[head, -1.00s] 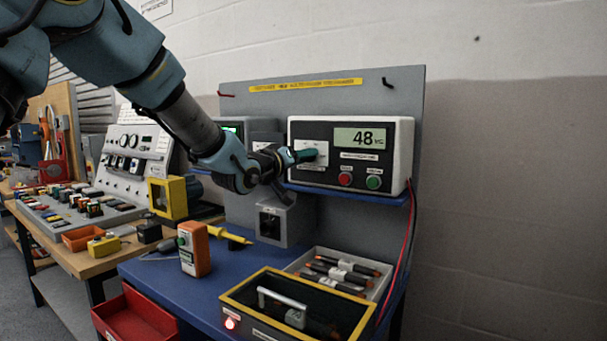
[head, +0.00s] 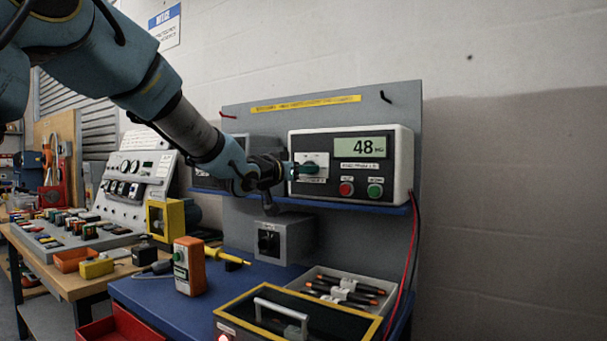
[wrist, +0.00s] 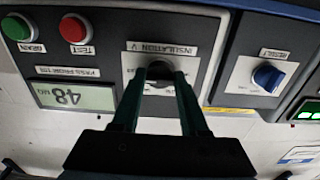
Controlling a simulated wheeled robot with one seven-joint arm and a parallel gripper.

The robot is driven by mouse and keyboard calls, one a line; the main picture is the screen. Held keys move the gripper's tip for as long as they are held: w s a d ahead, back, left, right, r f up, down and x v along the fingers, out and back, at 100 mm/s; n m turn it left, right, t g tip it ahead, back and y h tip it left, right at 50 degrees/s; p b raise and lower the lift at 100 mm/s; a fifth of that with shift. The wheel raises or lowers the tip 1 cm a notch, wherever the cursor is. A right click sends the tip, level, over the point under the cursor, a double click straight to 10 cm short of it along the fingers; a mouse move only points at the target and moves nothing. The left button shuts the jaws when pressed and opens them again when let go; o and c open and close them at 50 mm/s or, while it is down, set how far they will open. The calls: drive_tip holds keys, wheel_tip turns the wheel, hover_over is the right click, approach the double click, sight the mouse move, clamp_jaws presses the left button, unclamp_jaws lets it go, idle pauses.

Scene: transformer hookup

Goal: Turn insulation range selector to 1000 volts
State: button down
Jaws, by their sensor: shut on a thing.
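The insulation tester (head: 399,150) is a white box with a dark face on the blue shelf of the grey panel. Its display (head: 361,147) reads 48, with small unit letters. The insulation range selector (wrist: 160,71) is a dark knob on a white plate labelled "INSULATION V", seen upside down in the wrist view. My gripper (wrist: 160,84) is shut on this knob, one green finger on each side. In the head view my gripper (head: 298,169) reaches the plate from the left. The fingers and knob hide part of the plate, so the selected setting cannot be read.
A red button (head: 346,189) and a green button (head: 375,191) sit beside the selector. A blue knob (wrist: 267,77) is on the neighbouring unit. Below stand a grey box (head: 285,240), an orange meter (head: 188,266) and a yellow-rimmed case (head: 372,330).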

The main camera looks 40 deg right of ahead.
idle(0.3)
drive_tip(key=shift+c, duration=2.2)
unclamp_jaws()
drive_tip(key=b+v, duration=0.1)
drive_tip(key=v, duration=1)
drive_tip(key=shift+b, duration=0.35)
